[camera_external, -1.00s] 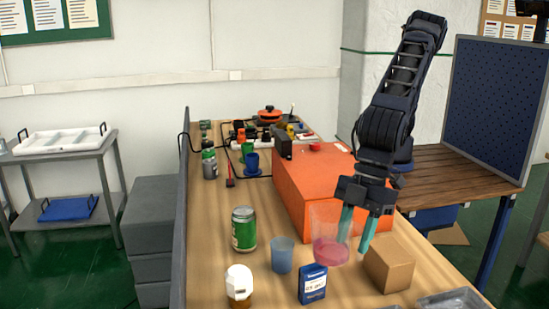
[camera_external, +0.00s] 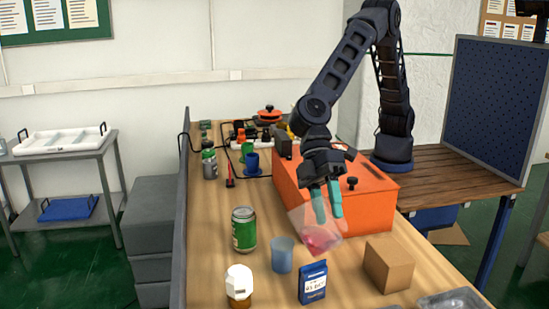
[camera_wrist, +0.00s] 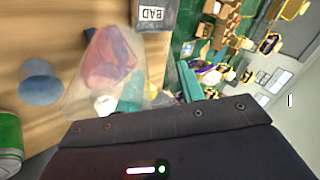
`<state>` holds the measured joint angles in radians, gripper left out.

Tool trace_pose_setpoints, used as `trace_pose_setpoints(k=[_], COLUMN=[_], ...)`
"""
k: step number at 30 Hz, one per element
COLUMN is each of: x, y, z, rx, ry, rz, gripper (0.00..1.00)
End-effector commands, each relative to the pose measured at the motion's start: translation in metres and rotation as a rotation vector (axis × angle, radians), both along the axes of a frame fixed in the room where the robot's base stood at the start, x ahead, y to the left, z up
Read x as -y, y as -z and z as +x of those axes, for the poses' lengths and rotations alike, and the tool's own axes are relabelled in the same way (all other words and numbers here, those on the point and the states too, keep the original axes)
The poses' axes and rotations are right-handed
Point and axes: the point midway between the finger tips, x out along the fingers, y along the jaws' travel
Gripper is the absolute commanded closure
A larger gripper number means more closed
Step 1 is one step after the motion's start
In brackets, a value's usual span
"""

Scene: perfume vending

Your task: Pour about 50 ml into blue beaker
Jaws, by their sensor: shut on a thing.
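My gripper (camera_external: 327,204) has teal fingers and is shut on a clear beaker (camera_external: 304,226) with pink-red liquid in it. The beaker is tilted and held above the table; in the wrist view the held beaker (camera_wrist: 105,65) shows the reddish liquid through its wall. The blue beaker (camera_external: 282,255) stands upright on the table, to the left of and below the held beaker. It also shows in the wrist view (camera_wrist: 41,84), apart from the held beaker. I see no stream between them.
A green can (camera_external: 243,230) stands left of the blue beaker. A white-capped jar (camera_external: 239,285), a blue box (camera_external: 312,282) and a cardboard box (camera_external: 389,264) stand near the front. A large orange box (camera_external: 365,207) stands behind my gripper.

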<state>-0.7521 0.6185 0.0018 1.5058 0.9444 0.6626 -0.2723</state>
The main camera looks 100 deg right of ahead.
Motion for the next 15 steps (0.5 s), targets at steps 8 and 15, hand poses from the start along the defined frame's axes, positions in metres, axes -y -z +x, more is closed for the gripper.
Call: trace_pose_setpoints(k=[8, 15], x=[0.011, 0.015], y=[-0.007, -0.006], z=[0.007, 0.009], rx=[-0.078, -0.121], ry=[0.003, 0.001], rz=[0.119, 0.189], gripper=[0.98, 0.98])
